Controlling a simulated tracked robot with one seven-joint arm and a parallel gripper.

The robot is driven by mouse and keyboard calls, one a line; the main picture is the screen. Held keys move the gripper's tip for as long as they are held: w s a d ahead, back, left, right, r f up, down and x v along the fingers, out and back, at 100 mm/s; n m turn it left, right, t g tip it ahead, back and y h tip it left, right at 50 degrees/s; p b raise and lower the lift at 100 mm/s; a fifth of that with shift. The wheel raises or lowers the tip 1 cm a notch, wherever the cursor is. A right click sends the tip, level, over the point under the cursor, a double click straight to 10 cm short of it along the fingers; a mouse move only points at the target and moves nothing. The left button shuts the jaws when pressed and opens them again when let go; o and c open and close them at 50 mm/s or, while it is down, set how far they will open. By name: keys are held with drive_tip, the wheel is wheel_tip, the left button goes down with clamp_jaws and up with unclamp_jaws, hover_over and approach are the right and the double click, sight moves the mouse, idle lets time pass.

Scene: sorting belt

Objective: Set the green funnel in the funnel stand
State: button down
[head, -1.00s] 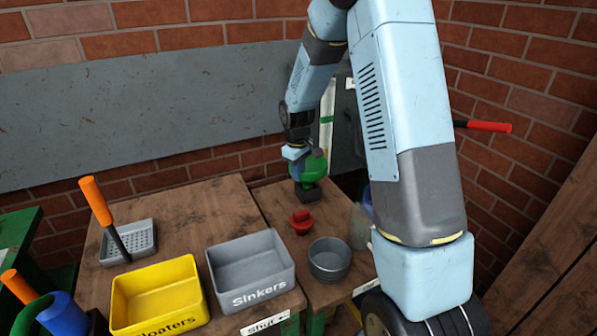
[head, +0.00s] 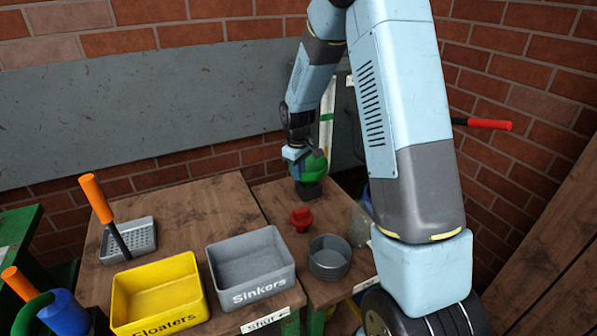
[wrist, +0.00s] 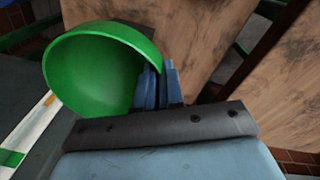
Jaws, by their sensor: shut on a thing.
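The green funnel (head: 314,166) is at the far end of the right-hand wooden table in the head view. My gripper (head: 303,163) is shut on it. In the wrist view the funnel's wide bowl (wrist: 95,65) is beside my blue fingers (wrist: 160,88), which pinch its rim. A small dark block (head: 308,190), seemingly the funnel stand, is directly below the funnel. I cannot tell whether the funnel's spout is inside it or just above it, as the lower part is hidden.
A red piece (head: 301,219) and a round grey tin (head: 329,257) stand nearer on the same table. A clear container (head: 360,225) is at its right edge. The grey Sinkers bin (head: 250,267) and yellow Floaters bin (head: 160,297) are at left. A brick wall is behind.

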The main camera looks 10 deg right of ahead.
drive_tip(key=shift+f, duration=0.45)
idle(0.3)
drive_tip(key=c, duration=1.2)
unclamp_jaws()
drive_tip(key=shift+c, duration=0.2)
drive_tip(key=c, duration=0.4)
drive_tip(key=shift+r, duration=4)
